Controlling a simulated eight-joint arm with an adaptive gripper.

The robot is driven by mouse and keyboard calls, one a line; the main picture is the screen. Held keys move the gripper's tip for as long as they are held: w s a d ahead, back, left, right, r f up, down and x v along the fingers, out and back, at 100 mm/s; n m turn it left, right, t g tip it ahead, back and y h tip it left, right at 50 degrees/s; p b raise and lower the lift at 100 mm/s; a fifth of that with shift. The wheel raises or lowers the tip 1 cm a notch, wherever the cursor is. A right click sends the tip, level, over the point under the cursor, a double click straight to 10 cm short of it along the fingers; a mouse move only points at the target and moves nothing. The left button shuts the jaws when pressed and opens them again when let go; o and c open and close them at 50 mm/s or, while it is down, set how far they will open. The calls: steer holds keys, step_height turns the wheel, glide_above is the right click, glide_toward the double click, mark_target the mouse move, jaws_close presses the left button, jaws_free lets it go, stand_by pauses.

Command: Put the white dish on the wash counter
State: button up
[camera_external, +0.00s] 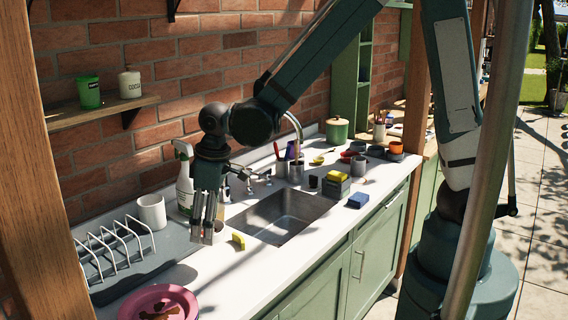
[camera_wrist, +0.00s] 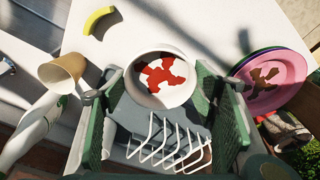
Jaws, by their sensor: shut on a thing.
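The white dish (camera_wrist: 160,101) is round, with red stains inside. In the wrist view it sits between the two fingertips of my gripper (camera_wrist: 160,83), which is shut on it. In the external view my gripper (camera_external: 207,237) points down above the counter, left of the sink. Only pale patches show at its fingertips there, and the dish cannot be clearly made out. The white wash counter (camera_external: 241,276) runs along the brick wall; its bare top also shows in the wrist view (camera_wrist: 212,22). I cannot tell whether the dish touches it.
The steel sink (camera_external: 282,217) lies right of my gripper. A yellow sponge-like piece (camera_external: 238,240) lies close by. A white wire rack (camera_external: 118,246), white mug (camera_external: 150,211) and spray bottle (camera_external: 185,190) stand left. A stained pink plate (camera_external: 158,300) lies at the front left.

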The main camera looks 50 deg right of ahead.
steer(key=w+d+r+m+h+p, duration=0.1)
steer(key=w+d+r+m+p, duration=0.45)
steer(key=d+r, duration=0.85)
steer(key=w+d+r+m+p, duration=0.2)
steer(key=w+d+r+p, duration=0.55)
steer(key=d+r, duration=0.6)
steer(key=s+d+r+m+g+h+b, duration=0.1)
steer(key=s+d+r+m+b, duration=0.15)
steer(key=d+m, duration=1.05)
steer(key=s+d+r+m+g+h+b, duration=0.15)
steer(key=d+r+m, duration=0.3)
steer(key=d, duration=1.65)
steer(key=s+d+f+m+b, duration=0.2)
steer(key=d+f+m+b, duration=0.15)
steer(key=d+f, duration=0.4)
steer(key=d+f+n+b, duration=0.1)
steer(key=f+n+b, duration=0.1)
steer(key=f, duration=0.7)
steer(key=d+f+n+t+b, duration=0.1)
steer(key=d+f+n+b, duration=0.1)
steer(key=f, duration=0.6)
steer(key=d+f+n+b, duration=0.1)
steer(key=f+n, duration=0.3)
steer(key=f, duration=0.5)
steer(key=shift+s+d+f+n+t+y+b, duration=0.2)
steer(key=shift+d+f+n+t+y+b, duration=0.15)
steer(key=shift+y+b, duration=0.15)
